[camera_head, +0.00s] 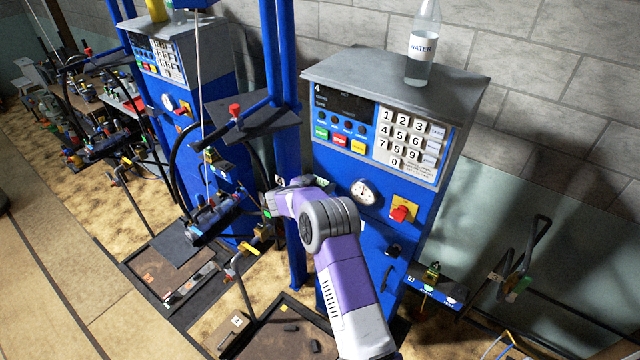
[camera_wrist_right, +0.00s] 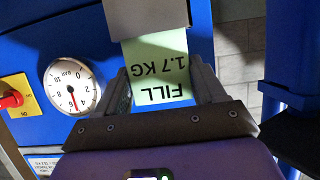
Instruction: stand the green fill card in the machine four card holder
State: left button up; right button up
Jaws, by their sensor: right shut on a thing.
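The green fill card (camera_wrist_right: 158,58) reads "FILL 1.7 KG", upside down in the right wrist view. My right gripper (camera_wrist_right: 162,88) is shut on it, with a finger at each side. The card's far end meets a pale card holder (camera_wrist_right: 155,17) on the blue front of machine four (camera_head: 343,162), and that end is hidden there. I cannot tell how deep the card sits. In the head view my right wrist covers most of the card and holder, left of the machine's gauge (camera_head: 364,191). My left gripper is not in view.
A red switch on a yellow plate (camera_head: 403,209) is right of the gauge. A water bottle (camera_head: 422,45) stands on the machine's top. A blue post (camera_head: 287,150) rises close left of my right gripper. A second blue machine (camera_head: 180,75) stands farther left.

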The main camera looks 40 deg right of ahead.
jog(key=o, duration=1.1)
jog(key=shift+a, duration=0.1)
jog(key=b+v, duration=0.1)
jog(key=v, duration=0.6)
jog(key=shift+a, duration=0.2)
jog(key=shift+s, duration=0.15)
